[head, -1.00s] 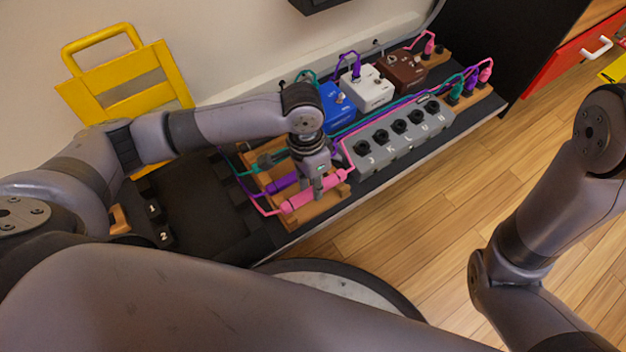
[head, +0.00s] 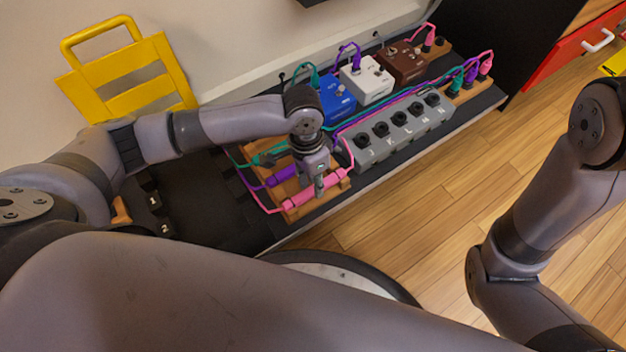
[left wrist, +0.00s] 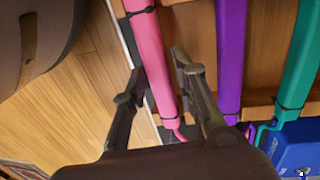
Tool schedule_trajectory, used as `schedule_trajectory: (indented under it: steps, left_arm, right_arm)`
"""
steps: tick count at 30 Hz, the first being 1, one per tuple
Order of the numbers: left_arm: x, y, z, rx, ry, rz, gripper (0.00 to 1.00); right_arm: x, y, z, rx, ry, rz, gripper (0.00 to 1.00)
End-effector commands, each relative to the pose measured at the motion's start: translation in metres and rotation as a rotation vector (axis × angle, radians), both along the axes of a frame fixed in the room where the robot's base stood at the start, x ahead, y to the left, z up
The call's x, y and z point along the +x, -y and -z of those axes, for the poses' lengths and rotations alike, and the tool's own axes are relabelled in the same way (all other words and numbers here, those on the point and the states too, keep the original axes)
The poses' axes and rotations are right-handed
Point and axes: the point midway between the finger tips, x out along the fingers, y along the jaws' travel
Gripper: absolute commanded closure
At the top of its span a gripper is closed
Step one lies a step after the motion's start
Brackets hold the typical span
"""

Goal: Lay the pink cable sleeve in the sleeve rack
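The pink cable sleeve (head: 298,202) lies across the front of the wooden sleeve rack (head: 294,216), with its pink cable looping from both ends. It also shows in the left wrist view (left wrist: 150,45). My left gripper (head: 320,192) is low over the sleeve, pointing down. In the left wrist view its fingers (left wrist: 160,65) stand on either side of the pink sleeve, with a gap by the right finger, so it looks open. The purple sleeve (left wrist: 230,55) and teal sleeve (left wrist: 300,65) lie behind it in the rack. My right gripper is out of view.
A grey block with black knobs (head: 400,132) is just right of the rack. Blue (head: 336,98), white (head: 366,82) and brown (head: 402,64) pedals stand behind it. The floor in front is clear.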

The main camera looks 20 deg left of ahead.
Motion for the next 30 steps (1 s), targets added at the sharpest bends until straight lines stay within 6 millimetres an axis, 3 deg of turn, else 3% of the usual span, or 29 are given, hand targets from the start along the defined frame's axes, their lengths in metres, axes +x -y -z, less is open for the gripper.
schedule_trajectory:
  steps: [6, 17, 20, 30]
  left_arm:
    - [0.000, 0.000, 0.000, 0.000, 0.000, 0.000, 0.58]
    - [0.001, -0.001, -0.005, 0.000, 0.001, 0.000, 0.58]
    - [0.003, -0.002, -0.018, -0.002, 0.004, -0.001, 0.58]
    - [0.009, -0.010, -0.088, -0.001, 0.004, 0.000, 0.58]
  right_arm:
    - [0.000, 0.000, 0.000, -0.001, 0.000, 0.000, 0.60]
    - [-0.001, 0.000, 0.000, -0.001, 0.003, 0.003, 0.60]
    - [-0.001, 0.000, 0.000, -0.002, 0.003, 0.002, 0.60]
    - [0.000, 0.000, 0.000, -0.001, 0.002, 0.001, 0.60]
